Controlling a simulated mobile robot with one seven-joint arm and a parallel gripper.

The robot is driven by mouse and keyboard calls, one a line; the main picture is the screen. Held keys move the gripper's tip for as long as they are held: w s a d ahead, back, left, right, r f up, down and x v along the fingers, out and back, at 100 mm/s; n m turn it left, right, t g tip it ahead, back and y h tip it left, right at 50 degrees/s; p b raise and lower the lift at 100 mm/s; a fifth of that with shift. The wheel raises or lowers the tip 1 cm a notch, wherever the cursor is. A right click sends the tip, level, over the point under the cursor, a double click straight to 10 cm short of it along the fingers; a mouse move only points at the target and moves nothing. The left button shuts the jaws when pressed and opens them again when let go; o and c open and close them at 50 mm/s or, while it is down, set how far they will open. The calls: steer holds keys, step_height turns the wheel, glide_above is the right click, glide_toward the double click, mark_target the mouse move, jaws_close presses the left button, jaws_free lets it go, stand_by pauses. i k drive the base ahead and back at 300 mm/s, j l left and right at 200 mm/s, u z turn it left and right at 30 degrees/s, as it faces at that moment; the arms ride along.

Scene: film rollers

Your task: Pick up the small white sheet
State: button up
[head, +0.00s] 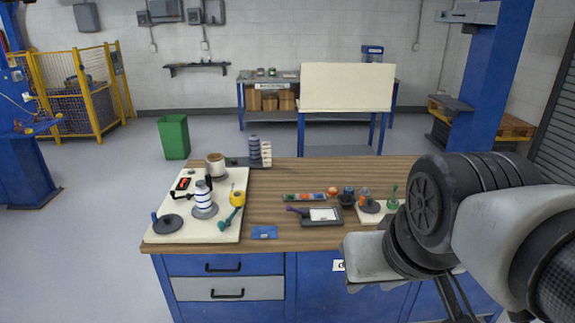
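A small white sheet (323,214) lies flat on a dark shallow tray (309,222) near the front middle of the wooden workbench. My arm fills the right side of the head view, in front of the bench's right part. Its pale grey end part hangs at the bench's front edge, to the right of and nearer than the sheet. I cannot make out my gripper's fingertips or whether they hold anything. The sheet is in plain view, apart from my arm.
A purple-handled tool (297,210) lies at the tray's left edge. A blue packet (264,232) lies to the left. A cream board (165,228) holds rollers and a yellow-headed tool (237,198). Small coloured items stand behind and right of the tray. Bare wood lies behind them.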

mark_target(326, 214)
steer(key=i+l, duration=0.1)
steer(key=i, duration=0.5)
steer(key=i+l, duration=0.15)
steer(key=i, duration=0.45)
steer(key=i+l, duration=0.1)
steer(key=i, duration=0.45)
